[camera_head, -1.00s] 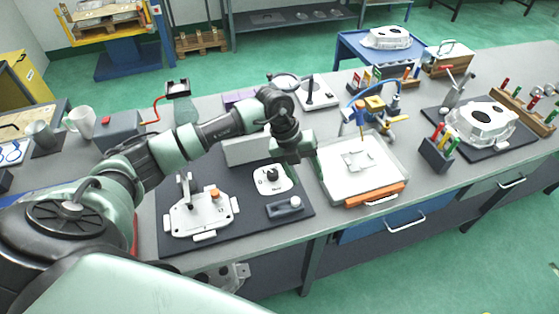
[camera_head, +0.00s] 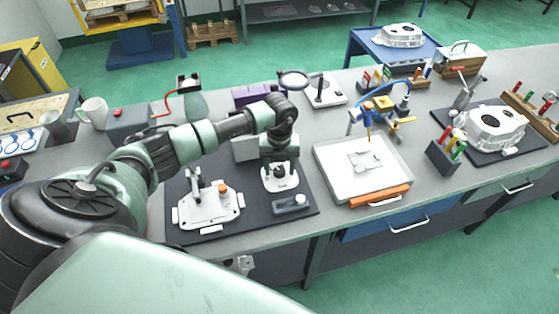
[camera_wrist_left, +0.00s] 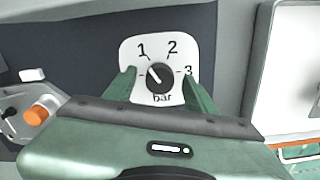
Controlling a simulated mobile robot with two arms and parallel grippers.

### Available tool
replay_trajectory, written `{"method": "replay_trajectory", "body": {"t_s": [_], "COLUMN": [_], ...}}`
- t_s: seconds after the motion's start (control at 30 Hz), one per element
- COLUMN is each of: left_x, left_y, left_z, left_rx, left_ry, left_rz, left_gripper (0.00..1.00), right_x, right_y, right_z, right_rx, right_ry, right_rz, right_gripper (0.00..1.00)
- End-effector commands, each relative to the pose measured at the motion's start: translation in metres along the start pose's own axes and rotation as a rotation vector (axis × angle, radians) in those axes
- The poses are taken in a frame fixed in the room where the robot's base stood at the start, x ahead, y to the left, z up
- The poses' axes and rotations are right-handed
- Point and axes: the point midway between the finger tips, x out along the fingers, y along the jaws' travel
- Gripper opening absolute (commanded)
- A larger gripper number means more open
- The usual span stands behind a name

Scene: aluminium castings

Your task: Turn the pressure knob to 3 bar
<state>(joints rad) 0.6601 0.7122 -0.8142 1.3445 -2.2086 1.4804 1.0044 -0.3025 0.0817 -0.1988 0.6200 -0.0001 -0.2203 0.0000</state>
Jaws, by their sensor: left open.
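The pressure knob (camera_wrist_left: 160,77) is a round black dial on a white plate (camera_wrist_left: 135,48) marked 1, 2, 3 and "bar". Its white pointer line is tilted to the upper left, toward the 1. My left gripper (camera_wrist_left: 160,82) is open, with one green finger on each side of the knob; I cannot tell whether they touch it. In the head view my left gripper (camera_head: 280,164) is above the white plate (camera_head: 282,184) and hides most of the knob. My right gripper is not in view.
The plate lies on a dark mat (camera_head: 256,219). A casting with an orange cap (camera_head: 211,208) stands left of it, and a grey block (camera_head: 291,204) in front. A white tray (camera_head: 333,178) with an orange handle is to the right.

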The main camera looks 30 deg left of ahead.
Motion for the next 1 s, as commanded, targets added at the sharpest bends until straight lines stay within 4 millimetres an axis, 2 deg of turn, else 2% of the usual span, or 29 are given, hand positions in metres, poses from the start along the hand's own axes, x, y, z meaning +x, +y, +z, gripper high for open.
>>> {"method": "replay_trajectory", "body": {"t_s": [0.13,0.33,0.67,1.0], "left_x": [0.0,0.0,0.001,0.003], "left_y": [0.0,0.0,0.001,0.001], "left_z": [0.0,0.0,0.001,0.001], "left_rx": [0.0,0.0,0.034,0.253], "left_ry": [0.0,0.0,-0.002,-0.003], "left_rz": [0.0,0.0,0.001,0.001], "left_gripper": [0.56,0.0,0.0,0.0], "right_x": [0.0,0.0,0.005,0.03], "right_y": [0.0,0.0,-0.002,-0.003], "right_z": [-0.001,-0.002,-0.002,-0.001], "right_rx": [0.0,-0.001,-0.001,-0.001], "right_ry": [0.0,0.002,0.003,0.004], "right_rz": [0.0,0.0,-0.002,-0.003], "right_gripper": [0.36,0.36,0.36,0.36]}}
